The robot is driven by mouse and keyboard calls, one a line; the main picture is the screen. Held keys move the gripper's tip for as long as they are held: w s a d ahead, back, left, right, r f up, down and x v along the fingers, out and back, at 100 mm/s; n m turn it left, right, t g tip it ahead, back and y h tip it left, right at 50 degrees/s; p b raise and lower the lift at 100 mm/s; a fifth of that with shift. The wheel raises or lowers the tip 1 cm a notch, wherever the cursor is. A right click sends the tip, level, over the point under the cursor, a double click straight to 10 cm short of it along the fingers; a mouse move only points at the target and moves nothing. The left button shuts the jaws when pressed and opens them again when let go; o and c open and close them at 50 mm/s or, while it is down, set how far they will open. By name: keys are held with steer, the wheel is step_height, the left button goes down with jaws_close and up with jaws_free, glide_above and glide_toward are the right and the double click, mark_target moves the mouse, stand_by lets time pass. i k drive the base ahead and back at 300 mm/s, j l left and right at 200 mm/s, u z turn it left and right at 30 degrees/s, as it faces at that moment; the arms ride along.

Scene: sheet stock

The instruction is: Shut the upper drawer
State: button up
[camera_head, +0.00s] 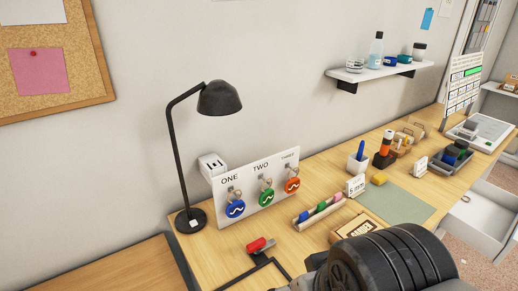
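A white drawer (487,212) stands pulled out at the right edge of the view, below the table's edge.
A wooden table (225,248) carries a black lamp (219,99), a board with hanging tags (255,190), a red-capped item (260,245), a pen rack (319,214), a green mat (398,204) and several small containers. A wall shelf (380,70) holds bottles. Floor shows at lower right.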

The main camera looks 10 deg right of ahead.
mark_target(488, 224)
steer(key=z, duration=0.15)
steer(key=k+l+z, duration=0.15)
steer(key=l+z, duration=0.25)
steer(key=l, duration=0.3)
steer(key=k+l+z, duration=0.1)
steer(key=l+z, duration=0.3)
steer(key=l, duration=0.3)
steer(key=l+z, duration=0.35)
steer(key=l, duration=0.9)
steer(key=i+l, duration=0.15)
steer(key=l, duration=0.35)
steer(key=i+l+u, duration=0.15)
steer(key=i+l, duration=0.6)
steer(key=i, duration=0.2)
